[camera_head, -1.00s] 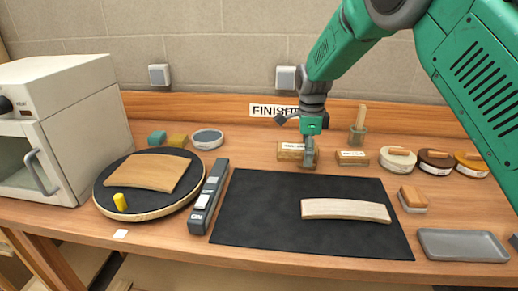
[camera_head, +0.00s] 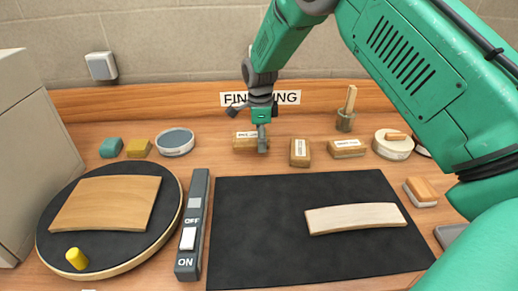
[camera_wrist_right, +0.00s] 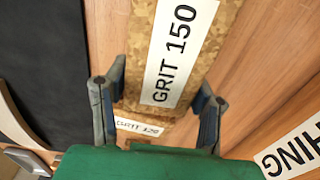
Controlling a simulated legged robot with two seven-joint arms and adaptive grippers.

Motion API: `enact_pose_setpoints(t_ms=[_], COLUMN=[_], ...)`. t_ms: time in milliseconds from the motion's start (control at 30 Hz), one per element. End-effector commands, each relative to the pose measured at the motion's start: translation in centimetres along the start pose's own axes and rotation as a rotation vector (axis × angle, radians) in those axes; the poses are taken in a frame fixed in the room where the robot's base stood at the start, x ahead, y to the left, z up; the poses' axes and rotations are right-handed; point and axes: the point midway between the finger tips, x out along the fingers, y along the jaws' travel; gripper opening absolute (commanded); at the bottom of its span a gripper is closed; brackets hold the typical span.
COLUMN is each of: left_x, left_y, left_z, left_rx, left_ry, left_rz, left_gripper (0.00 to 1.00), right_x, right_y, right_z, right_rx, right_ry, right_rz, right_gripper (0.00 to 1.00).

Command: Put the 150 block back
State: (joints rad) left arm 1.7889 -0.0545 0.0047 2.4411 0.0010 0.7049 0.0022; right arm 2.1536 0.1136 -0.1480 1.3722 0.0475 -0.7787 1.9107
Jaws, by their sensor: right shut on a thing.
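The 150 block (camera_head: 243,143), cork-coloured with a white GRIT 150 label, is at the back of the bench below the FINISHING sign. It shows large in the right wrist view (camera_wrist_right: 195,35). My right gripper (camera_head: 262,146) is shut on its right end, one finger on each side in the wrist view (camera_wrist_right: 158,112). I cannot tell whether the block touches the bench. The GRIT 120 block (camera_head: 300,153) stands apart to its right, turned crosswise, and shows partly behind the held block in the wrist view (camera_wrist_right: 140,127). My left gripper is not in view.
Another labelled block (camera_head: 346,148) lies further right, near a brush jar (camera_head: 345,122) and a round tin (camera_head: 393,148). A black mat (camera_head: 260,240) holds a curved pale piece (camera_head: 355,218).

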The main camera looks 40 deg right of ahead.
Motion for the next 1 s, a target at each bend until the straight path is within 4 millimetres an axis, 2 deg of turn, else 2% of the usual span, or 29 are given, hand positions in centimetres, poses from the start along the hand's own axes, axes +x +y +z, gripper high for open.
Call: enact_pose_setpoints(t_ms=[300, 533, 1000], left_x=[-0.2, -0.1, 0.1], left_y=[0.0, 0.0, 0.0], left_z=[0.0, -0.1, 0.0], left_rx=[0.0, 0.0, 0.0], left_ry=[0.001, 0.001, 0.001], left_rz=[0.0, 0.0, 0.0], left_gripper=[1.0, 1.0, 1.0], right_x=[3.5, 3.5, 4.8], right_y=[0.1, 0.1, 0.1], right_z=[0.1, 0.1, 0.1], right_rx=[0.0, 0.0, 0.0], right_ry=[0.0, -0.001, -0.001], right_rz=[-0.001, -0.001, 0.0], right_gripper=[0.04, 0.04, 0.04])
